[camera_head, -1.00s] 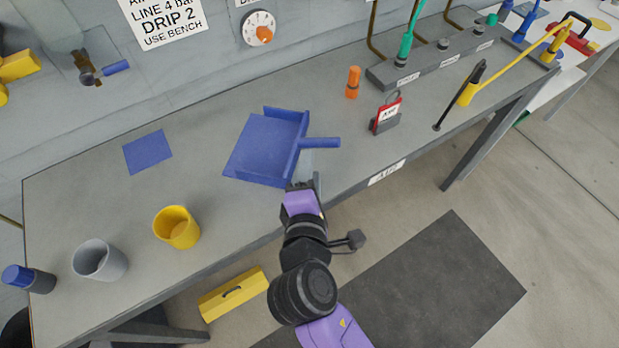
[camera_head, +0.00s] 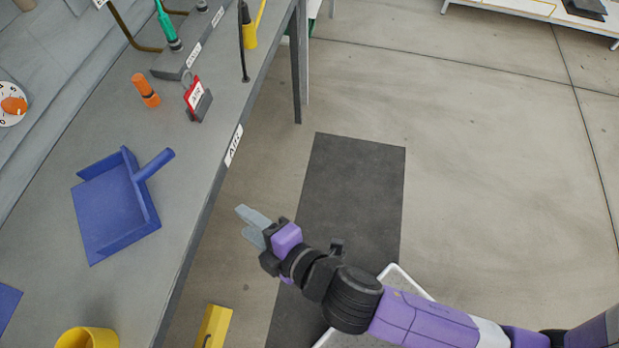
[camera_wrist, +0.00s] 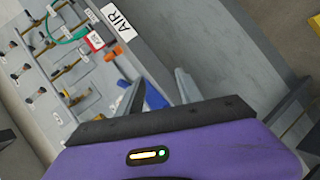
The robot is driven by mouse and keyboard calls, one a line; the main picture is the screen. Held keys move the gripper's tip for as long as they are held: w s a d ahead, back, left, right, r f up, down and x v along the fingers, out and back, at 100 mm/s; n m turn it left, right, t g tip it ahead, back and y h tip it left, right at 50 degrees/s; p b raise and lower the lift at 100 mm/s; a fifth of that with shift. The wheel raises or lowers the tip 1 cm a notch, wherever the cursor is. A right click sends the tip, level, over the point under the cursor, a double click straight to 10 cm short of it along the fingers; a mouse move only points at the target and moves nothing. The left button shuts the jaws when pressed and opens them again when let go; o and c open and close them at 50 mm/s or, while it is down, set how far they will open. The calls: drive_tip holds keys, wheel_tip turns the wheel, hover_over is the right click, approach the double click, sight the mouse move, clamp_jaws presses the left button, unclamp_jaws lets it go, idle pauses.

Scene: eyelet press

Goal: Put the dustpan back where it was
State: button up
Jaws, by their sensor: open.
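The blue dustpan (camera_head: 112,207) lies on the grey bench (camera_head: 50,240), its handle pointing to the upper right, toward the bench's front edge. A flat blue patch (camera_head: 6,303) lies on the bench at the lower left. My gripper (camera_head: 250,225) is open and empty, out past the bench's front edge and to the right of the dustpan, not touching it. In the wrist view my fingers (camera_wrist: 157,88) are spread, and a part of the blue dustpan (camera_wrist: 153,97) shows between and beyond them, partly hidden.
A yellow cup (camera_head: 88,338) stands at the near end. A yellow box (camera_head: 213,326) is below the bench edge.

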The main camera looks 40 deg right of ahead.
drive_tip(key=s+d+r+m, duration=0.3)
drive_tip(key=s+d+m, duration=0.1)
drive_tip(key=s+m, duration=0.1)
drive_tip(key=s+d+r+m+t+h, duration=0.1)
drive_tip(key=s+d+r+m, duration=0.2)
drive_tip(key=s, duration=0.5)
drive_tip(key=s+d+r+m+h, duration=0.1)
drive_tip(key=s+d+r+m, duration=0.2)
drive_tip(key=s+d+m, duration=0.3)
drive_tip(key=shift+s+r+m, duration=0.2)
drive_tip(key=shift+s+m, duration=0.3)
drive_tip(key=shift+m, duration=0.4)
